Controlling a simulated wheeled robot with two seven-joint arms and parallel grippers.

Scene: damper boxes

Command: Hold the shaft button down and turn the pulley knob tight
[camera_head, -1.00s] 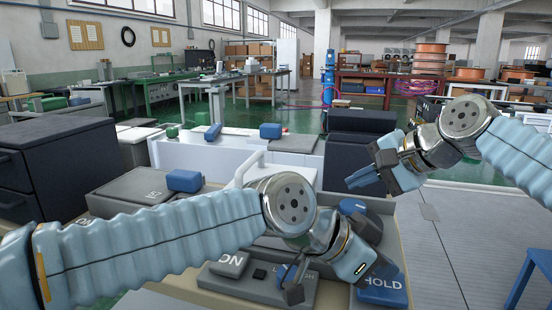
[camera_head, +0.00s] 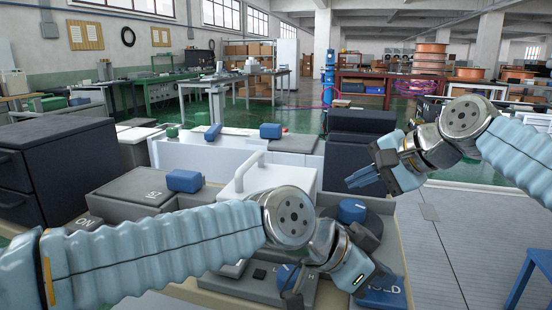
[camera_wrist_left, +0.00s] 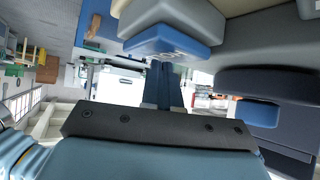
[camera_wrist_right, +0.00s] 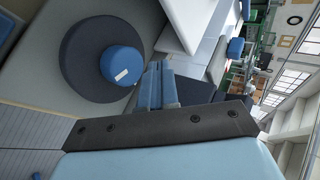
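A blue block lettered HOLD (camera_head: 385,297) sits at the front right of the panel, partly covered by my left gripper. The left gripper's closed fingers (camera_wrist_left: 166,75) point at HOLD (camera_wrist_left: 165,40) in the left wrist view; I cannot tell whether they touch it. In the head view its fingertips are hidden. A dark round pulley (camera_wrist_right: 85,70) with a blue knob (camera_wrist_right: 120,65) shows in the right wrist view; in the head view the blue knob (camera_head: 352,209) stands behind my left wrist. My right gripper (camera_head: 364,178) is closed, empty, above and behind the knob, apart from it.
A white housing with a handle (camera_head: 262,176) stands left of the knob. Grey blocks with a blue cap (camera_head: 183,181) lie further left, beside dark drawers (camera_head: 55,165). A black box (camera_head: 350,150) is behind.

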